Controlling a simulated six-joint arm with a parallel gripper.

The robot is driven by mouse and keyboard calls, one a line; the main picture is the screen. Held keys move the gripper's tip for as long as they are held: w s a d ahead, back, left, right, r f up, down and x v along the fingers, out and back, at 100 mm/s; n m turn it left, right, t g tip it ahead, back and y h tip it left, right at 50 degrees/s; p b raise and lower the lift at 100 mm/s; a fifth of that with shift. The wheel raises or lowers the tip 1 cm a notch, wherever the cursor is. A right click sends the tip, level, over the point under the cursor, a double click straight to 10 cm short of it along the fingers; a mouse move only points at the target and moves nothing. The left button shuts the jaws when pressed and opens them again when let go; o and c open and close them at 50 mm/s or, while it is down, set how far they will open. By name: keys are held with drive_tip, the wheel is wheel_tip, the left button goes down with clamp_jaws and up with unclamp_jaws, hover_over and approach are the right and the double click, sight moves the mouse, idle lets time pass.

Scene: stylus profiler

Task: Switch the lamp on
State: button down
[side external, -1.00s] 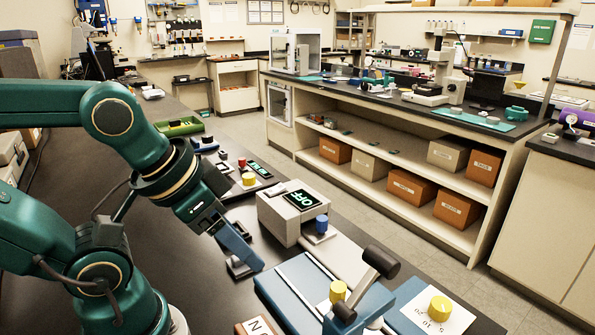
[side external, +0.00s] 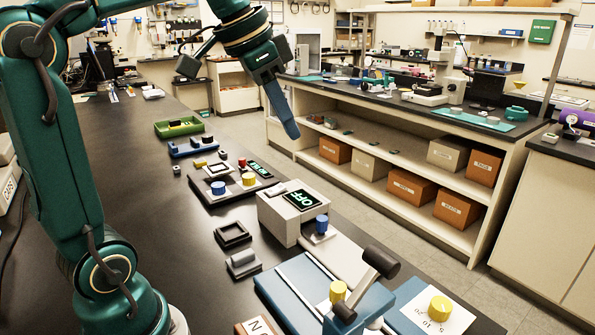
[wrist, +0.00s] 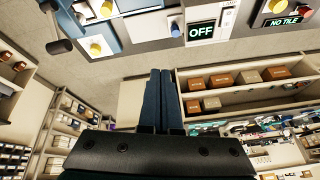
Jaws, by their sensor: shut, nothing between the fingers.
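A white box (side external: 281,221) with a display reading OFF (side external: 306,200) stands on the bench, and a blue knob (side external: 321,224) sits on a small plate at its right. The display also shows in the wrist view (wrist: 202,31), with the blue knob (wrist: 175,30) beside it. I cannot tell for certain which part is the lamp. My gripper (side external: 291,132) is raised well above the bench, up and behind the box in the side view, pointing down, touching nothing. Its blue fingers lie together in the wrist view (wrist: 160,74), shut and empty.
A blue device (side external: 310,290) with a black-ended lever (side external: 379,262) and a yellow knob stands in front. A yellow knob (side external: 439,308) sits on a marked plate. Another panel has a green display (side external: 260,169).

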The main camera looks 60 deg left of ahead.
sight(282, 185)
drive_tip(key=w+a+f+n, duration=0.1)
drive_tip(key=w+a+f, duration=0.1)
drive_tip(key=a, duration=0.7)
drive_tip(key=w+a+f+n+g, duration=0.1)
drive_tip(key=w+a+f+n, duration=0.1)
drive_tip(key=a, duration=0.6)
drive_tip(key=shift+w+a+f, duration=0.35)
drive_tip(key=shift+f, duration=0.35)
drive_tip(key=x, duration=0.9)
drive_tip(key=s+x, duration=0.1)
drive_tip(key=x, duration=0.4)
drive_tip(key=shift+s+f, duration=0.1)
drive_tip(key=shift+f, duration=0.1)
